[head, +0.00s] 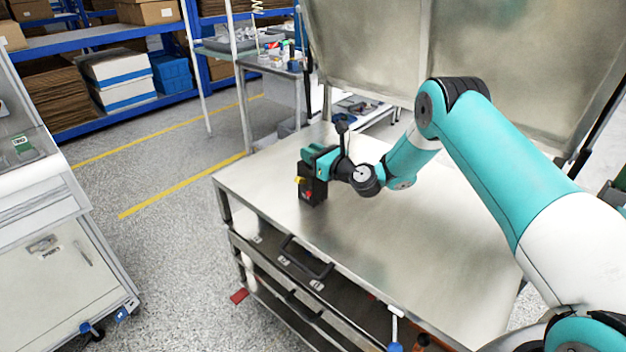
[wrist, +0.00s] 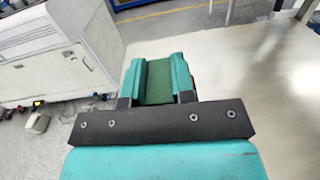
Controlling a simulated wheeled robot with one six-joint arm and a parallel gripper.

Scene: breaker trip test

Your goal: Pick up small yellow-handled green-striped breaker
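The breaker (head: 310,190) is a small dark block with a yellow spot and a red spot on its front. It is upright at the left part of the metal table top, and I cannot tell whether it touches the table. My gripper (head: 318,160) is at its upper part and hides its top. In the wrist view, a dark green face of the breaker (wrist: 159,80) fills the space between the two teal fingers of my gripper (wrist: 158,75). No gap shows on either side, but I cannot tell whether the fingers press on it.
The metal table top (head: 400,235) is otherwise clear to the right of the breaker. A tall metal panel (head: 520,60) stands along its back. A white cabinet (head: 55,240) is at the left, across an aisle. A cart with small items (head: 270,55) is behind.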

